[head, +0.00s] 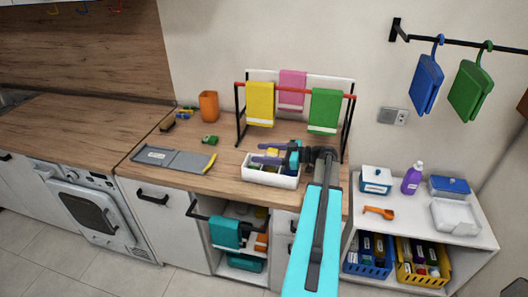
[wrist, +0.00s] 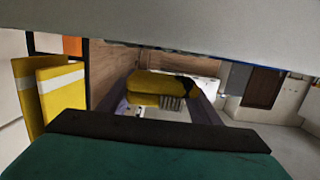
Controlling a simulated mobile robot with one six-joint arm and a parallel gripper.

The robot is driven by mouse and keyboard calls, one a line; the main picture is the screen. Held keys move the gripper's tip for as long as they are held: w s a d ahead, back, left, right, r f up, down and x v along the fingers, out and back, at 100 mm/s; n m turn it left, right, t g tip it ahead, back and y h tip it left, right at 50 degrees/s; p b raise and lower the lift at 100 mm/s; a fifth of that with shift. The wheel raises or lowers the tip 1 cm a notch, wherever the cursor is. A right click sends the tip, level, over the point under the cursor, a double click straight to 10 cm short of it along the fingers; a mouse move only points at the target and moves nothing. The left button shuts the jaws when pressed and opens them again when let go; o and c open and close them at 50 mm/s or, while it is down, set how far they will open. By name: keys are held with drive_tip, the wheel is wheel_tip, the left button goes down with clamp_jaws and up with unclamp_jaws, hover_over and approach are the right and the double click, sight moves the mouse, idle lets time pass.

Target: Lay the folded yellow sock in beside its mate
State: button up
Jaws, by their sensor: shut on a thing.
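My gripper (head: 272,155) is above the white divided box (head: 270,182) on the wooden counter. In the wrist view its purple fingers (wrist: 163,92) are closed on the sides of the folded yellow sock (wrist: 150,83), which has a dark patch and a grey ribbed end. In the head view a little of the yellow sock (head: 272,152) shows between the fingers. Small items sit in the box, but its far side is hidden by my gripper and arm. I cannot make out the mate.
A drying rack (head: 294,88) with yellow, pink and green towels stands just behind the box. A grey tray (head: 174,160) lies to the left, with an orange cup (head: 208,106) behind. Shelves stand right.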

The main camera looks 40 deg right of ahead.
drive_tip(key=shift+f+b, duration=0.45)
drive_tip(key=shift+f, duration=1.45)
drive_tip(key=shift+s, duration=0.1)
drive_tip(key=o, duration=1.1)
drive_tip(key=shift+f, duration=0.1)
drive_tip(key=b+v, duration=0.4)
drive_tip(key=v, duration=0.8)
drive_tip(key=shift+s+d, duration=0.25)
drive_tip(key=shift+s, duration=0.05)
drive_tip(key=shift+s+d+r, duration=0.2)
drive_tip(key=shift+s+r, duration=0.15)
drive_tip(key=shift+s, duration=0.15)
